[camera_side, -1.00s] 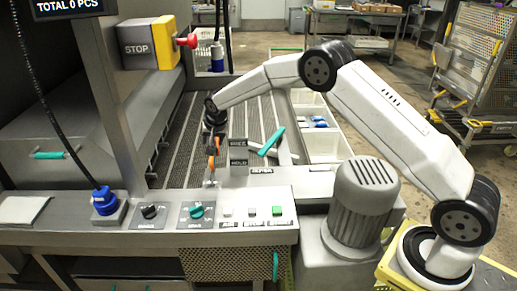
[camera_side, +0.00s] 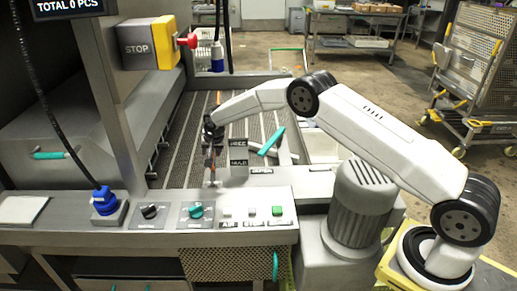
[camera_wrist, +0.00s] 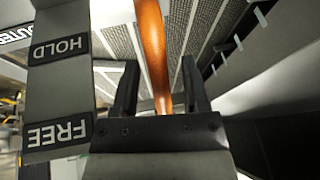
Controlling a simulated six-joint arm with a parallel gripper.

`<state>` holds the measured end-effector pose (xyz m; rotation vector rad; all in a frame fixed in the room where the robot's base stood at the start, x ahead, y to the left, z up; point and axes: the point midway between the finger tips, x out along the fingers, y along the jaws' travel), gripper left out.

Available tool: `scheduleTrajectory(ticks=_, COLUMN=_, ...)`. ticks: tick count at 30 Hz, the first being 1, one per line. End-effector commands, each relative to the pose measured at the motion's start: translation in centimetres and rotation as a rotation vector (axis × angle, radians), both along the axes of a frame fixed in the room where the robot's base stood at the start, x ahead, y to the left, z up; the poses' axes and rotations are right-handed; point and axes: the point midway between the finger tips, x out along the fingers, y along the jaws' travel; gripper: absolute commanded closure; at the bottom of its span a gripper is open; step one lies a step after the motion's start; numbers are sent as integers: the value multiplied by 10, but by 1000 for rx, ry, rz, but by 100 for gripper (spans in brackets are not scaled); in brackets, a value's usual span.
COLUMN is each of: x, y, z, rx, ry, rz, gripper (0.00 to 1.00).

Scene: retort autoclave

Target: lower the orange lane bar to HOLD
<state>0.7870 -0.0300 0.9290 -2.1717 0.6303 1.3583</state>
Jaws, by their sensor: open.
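The orange lane bar (camera_wrist: 152,45) runs between the two open fingers of my gripper (camera_wrist: 160,78) in the wrist view, with visible gaps to the fingers on both sides. In the side view my gripper (camera_side: 212,146) is at the bar beside the label plate, and the arm end hides much of the bar. A short orange piece (camera_side: 218,97) shows above my wrist. The FREE label (camera_wrist: 60,132) and HOLD label (camera_wrist: 59,49) appear upside down left of the bar in the wrist view. In the side view FREE is above HOLD (camera_side: 238,163).
A teal handle (camera_side: 271,141) lies close to the right of the label plate. The control panel (camera_side: 170,239) with knobs and buttons is in front. A yellow STOP box (camera_side: 168,45) hangs at upper left, and a grey motor (camera_side: 360,205) stands at right.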

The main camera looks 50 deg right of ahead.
Motion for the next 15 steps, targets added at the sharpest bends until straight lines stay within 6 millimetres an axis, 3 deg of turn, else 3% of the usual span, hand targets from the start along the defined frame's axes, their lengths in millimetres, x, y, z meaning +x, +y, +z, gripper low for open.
scheduleTrajectory(ticks=4, x=0, y=0, z=0, rx=0, ry=0, rz=0, gripper=46)
scheduleTrajectory(ticks=9, x=0, y=0, z=0, rx=0, ry=0, rz=0, gripper=100)
scheduleTrajectory(ticks=15, x=0, y=0, z=0, rx=0, ry=0, rz=0, gripper=100)
